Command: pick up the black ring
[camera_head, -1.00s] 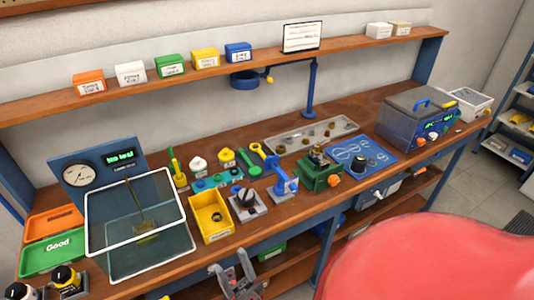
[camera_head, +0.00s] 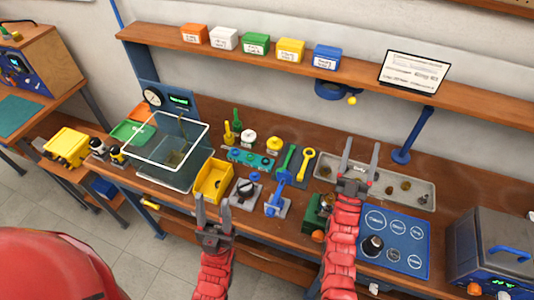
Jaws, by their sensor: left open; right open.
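I cannot make out a black ring for certain. A dark knob-like piece (camera_head: 245,187) sits on a grey stand at the middle of the bench. A black cylinder-shaped piece (camera_head: 372,245) stands on the blue mat (camera_head: 410,235) with white circles. The yellow bin (camera_head: 213,180) is open; its contents are too small to tell. My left gripper (camera_head: 212,200) is open and empty at the bench's front edge, just in front of the yellow bin in the picture. My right gripper (camera_head: 361,145) is open and empty, overlapping the grey parts tray (camera_head: 327,168) in the picture.
A clear-walled tank (camera_head: 165,170) stands left of the yellow bin. A blue clamp stand (camera_head: 278,197) and a partly hidden green fixture (camera_head: 312,215) stand between my grippers. A grey machine (camera_head: 490,245) is at right. A shelf (camera_head: 270,58) with coloured boxes runs above.

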